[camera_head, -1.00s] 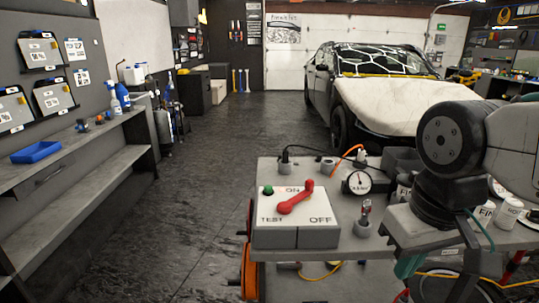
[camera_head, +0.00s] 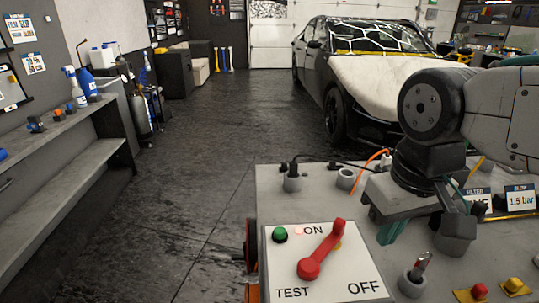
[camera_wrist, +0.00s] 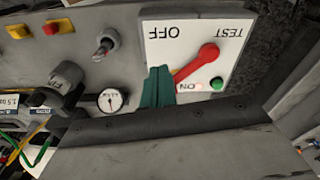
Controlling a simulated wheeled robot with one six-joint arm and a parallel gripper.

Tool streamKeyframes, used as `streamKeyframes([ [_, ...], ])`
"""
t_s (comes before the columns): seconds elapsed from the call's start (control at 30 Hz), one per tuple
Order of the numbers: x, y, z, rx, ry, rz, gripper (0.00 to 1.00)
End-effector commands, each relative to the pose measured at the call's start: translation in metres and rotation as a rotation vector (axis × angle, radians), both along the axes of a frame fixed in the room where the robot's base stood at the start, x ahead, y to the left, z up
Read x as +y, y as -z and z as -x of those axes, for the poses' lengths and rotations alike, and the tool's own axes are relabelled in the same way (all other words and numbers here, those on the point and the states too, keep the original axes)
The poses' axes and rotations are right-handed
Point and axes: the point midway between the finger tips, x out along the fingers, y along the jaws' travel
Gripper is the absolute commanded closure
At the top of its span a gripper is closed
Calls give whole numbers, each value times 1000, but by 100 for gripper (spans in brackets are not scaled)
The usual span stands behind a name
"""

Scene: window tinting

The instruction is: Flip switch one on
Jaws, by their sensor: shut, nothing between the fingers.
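A white panel (camera_head: 283,270) marked ON, OFF and TEST carries a red lever (camera_head: 323,250). The lever slants with one end up beside the ON mark, right of it. A green button (camera_head: 280,234) sits left of ON. My gripper (camera_head: 390,232) has teal fingers, shut and empty, right of the panel. In the wrist view my gripper (camera_wrist: 158,88) overlaps the panel's edge close to the red lever (camera_wrist: 195,64); I cannot tell whether they touch. A metal toggle with a reddish tip (camera_head: 421,264) stands right of the panel. No mark reading "one" is legible.
The grey bench top (camera_head: 380,268) holds a red button (camera_head: 480,290), a yellow button (camera_head: 514,285) and cable sockets (camera_head: 292,180) at its back. A gauge (camera_wrist: 111,99) shows in the wrist view. A covered car (camera_head: 370,90) stands behind; the floor at left is open.

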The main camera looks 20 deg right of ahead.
Motion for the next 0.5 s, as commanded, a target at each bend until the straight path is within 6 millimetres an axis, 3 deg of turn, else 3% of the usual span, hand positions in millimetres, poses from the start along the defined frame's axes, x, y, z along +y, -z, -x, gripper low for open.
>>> streamKeyframes([
  [0.5,0,-2,-4,2,4,5,100],
])
